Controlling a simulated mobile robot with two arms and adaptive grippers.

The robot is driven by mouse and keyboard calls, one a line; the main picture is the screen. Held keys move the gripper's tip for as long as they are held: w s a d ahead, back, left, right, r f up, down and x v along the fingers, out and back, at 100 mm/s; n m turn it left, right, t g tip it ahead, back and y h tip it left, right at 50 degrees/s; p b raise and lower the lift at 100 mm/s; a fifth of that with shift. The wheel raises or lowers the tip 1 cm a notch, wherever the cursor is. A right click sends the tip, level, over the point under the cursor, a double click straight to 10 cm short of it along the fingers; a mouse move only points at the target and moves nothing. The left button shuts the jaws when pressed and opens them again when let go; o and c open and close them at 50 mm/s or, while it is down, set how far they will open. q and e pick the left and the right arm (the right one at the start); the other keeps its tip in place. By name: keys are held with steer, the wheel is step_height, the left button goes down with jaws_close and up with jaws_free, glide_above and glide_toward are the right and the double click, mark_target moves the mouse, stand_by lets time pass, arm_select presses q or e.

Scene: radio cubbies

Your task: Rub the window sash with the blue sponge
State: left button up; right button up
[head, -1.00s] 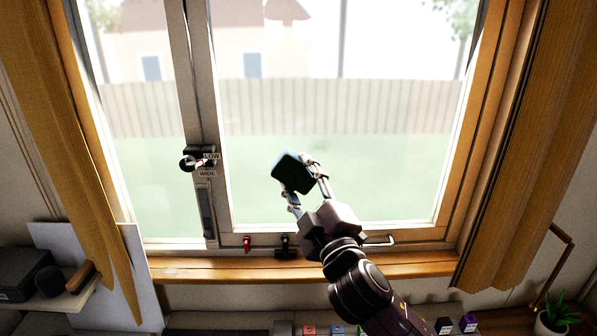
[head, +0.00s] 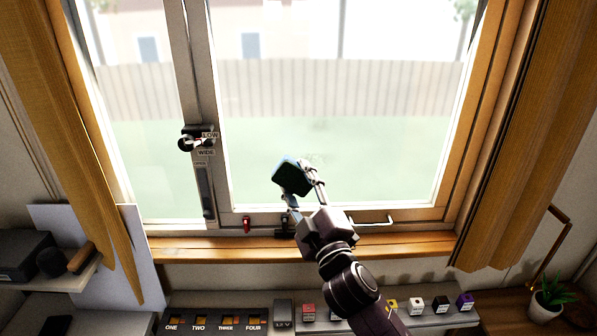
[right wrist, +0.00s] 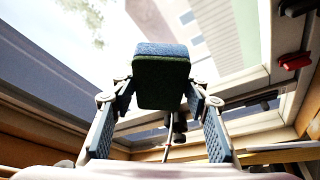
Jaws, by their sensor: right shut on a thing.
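My right gripper (head: 302,188) is shut on the blue sponge (head: 291,176), in front of the lower middle of the large window pane. In the right wrist view the sponge (right wrist: 162,62) sits between the two fingertips, blue on top with a dark green side. The window sash (head: 330,214) has a pale frame around the pane, with a handle bar at its lower right. The sponge appears just above the bottom rail; I cannot tell whether it touches the glass. My left gripper is not in view.
A black latch (head: 196,138) with labels sits on the upright between the panes. A red catch (head: 246,224) is on the bottom rail. Orange curtains (head: 523,140) hang at both sides. Below the sill (head: 200,250) are a labelled switch panel (head: 214,322) and several small coloured blocks.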

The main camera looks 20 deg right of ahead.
mark_target(293, 155)
steer(key=shift+w+d+b, duration=0.1)
steer(key=shift+w+d, duration=0.15)
steer(key=shift+w, duration=0.6)
steer(key=shift+w+d+b, duration=0.1)
steer(key=shift+w+d, duration=0.2)
steer(key=shift+w, duration=0.6)
steer(key=shift+w+d+b, duration=0.1)
steer(key=shift+w+d, duration=0.15)
steer(key=shift+w, duration=0.6)
steer(key=shift+w+d, duration=0.25)
steer(key=shift+w, duration=0.7)
steer(key=shift+d, duration=0.1)
